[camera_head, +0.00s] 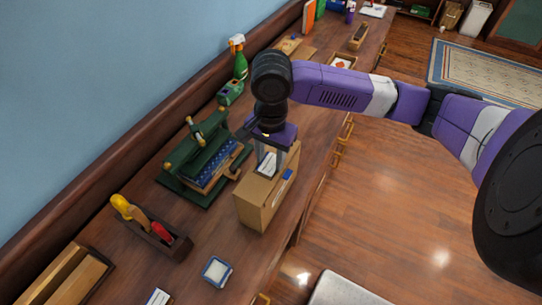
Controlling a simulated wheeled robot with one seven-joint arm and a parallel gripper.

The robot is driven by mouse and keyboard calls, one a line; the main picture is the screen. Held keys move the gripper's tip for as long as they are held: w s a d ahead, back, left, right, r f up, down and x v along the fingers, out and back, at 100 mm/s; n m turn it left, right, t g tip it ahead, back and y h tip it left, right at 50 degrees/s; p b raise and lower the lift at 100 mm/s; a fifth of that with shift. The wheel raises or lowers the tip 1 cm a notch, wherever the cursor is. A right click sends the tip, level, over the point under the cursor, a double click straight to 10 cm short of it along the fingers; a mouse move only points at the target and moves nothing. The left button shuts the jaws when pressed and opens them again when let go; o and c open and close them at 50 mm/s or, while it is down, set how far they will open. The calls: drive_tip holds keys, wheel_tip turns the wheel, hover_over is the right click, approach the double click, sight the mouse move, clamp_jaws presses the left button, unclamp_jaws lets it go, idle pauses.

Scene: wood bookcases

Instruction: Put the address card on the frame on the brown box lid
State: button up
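The brown box (262,204) stands on the wooden counter, with its lid on top. A white card (267,165) shows at the left part of the lid, between the fingers of my gripper (269,156). The gripper points down at the lid, and its two fingers are apart, one on each side of the card. I cannot tell whether they press on the card or whether it lies flat on the lid. A small blue patch (287,175) is on the right side of the lid. The frame on the lid is not clearly visible.
A green press (205,150) stands close left of the box. A green spray bottle (238,56) is behind. The floor at right is open.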

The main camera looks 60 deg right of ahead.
sight(270, 163)
wheel_tip(270, 163, up, 12)
drive_tip(key=w+a+r+n+t+y, duration=0.1)
drive_tip(key=w+a+r+t+y, duration=0.3)
drive_tip(key=a, duration=0.6)
drive_tip(key=w+a+r+n+t+y, duration=0.1)
drive_tip(key=w+a+n+t+y, duration=0.1)
drive_tip(key=w+a+t, duration=0.6)
drive_tip(key=w+a+r+n+t+y, duration=0.1)
drive_tip(key=w+a+r+t+y, duration=0.2)
drive_tip(key=a, duration=0.9)
drive_tip(key=s+d+f+n+h, duration=0.1)
drive_tip(key=s+d+f+h, duration=0.3)
drive_tip(key=s+f+h, duration=0.75)
drive_tip(key=s+d+f+n+y, duration=0.1)
drive_tip(key=s+d+f+n, duration=0.1)
drive_tip(key=s+n, duration=0.4)
drive_tip(key=s+d+f+n+y, duration=0.1)
drive_tip(key=s+d+n, duration=0.4)
drive_tip(key=s, duration=1.1)
drive_tip(key=shift+f+n, duration=0.55)
drive_tip(key=shift+n, duration=0.25)
